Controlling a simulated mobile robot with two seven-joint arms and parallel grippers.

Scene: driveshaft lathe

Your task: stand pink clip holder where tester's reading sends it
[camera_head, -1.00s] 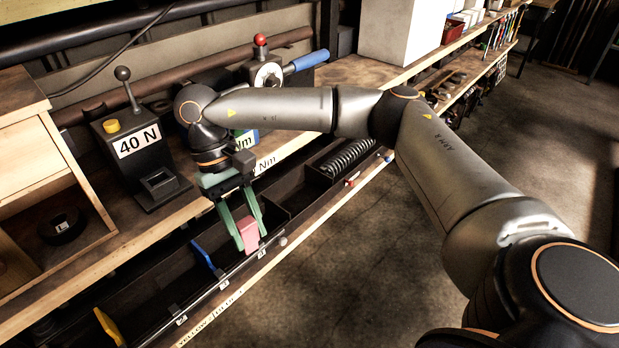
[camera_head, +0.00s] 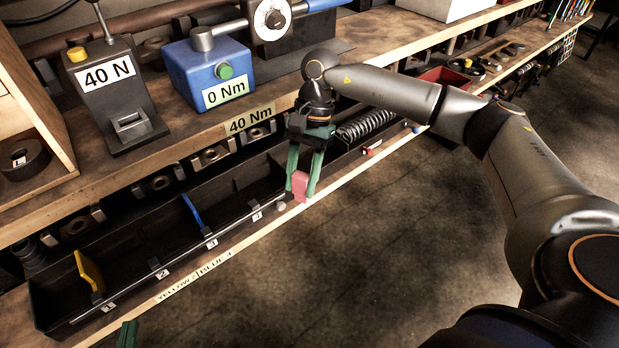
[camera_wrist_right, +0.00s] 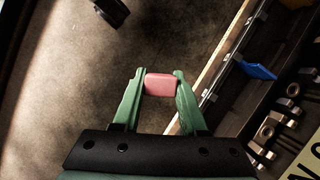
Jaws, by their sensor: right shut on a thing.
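The pink clip holder (camera_head: 299,185) is held between the green fingers of my right gripper (camera_head: 302,176); it also shows in the right wrist view (camera_wrist_right: 160,85). It hangs near the right end of the dark tray's front rail (camera_head: 185,258), above the shelf edge. The rail has numbered tags. A yellow clip holder (camera_head: 89,271) stands near tag 1 and a blue one (camera_head: 192,214) near tag 3. The black tester (camera_head: 110,95) reads 40 N. The blue tester (camera_head: 212,75) reads 0 Nm. A green fingertip of my left gripper (camera_head: 128,335) shows at the bottom edge; its opening is hidden.
A label (camera_head: 194,278) on the lower shelf edge reads "YELLOW 2 | BLUE 4". A dark spring (camera_head: 367,125) lies right of the tray. A wooden cabinet (camera_head: 35,125) stands left. Floor in front is clear.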

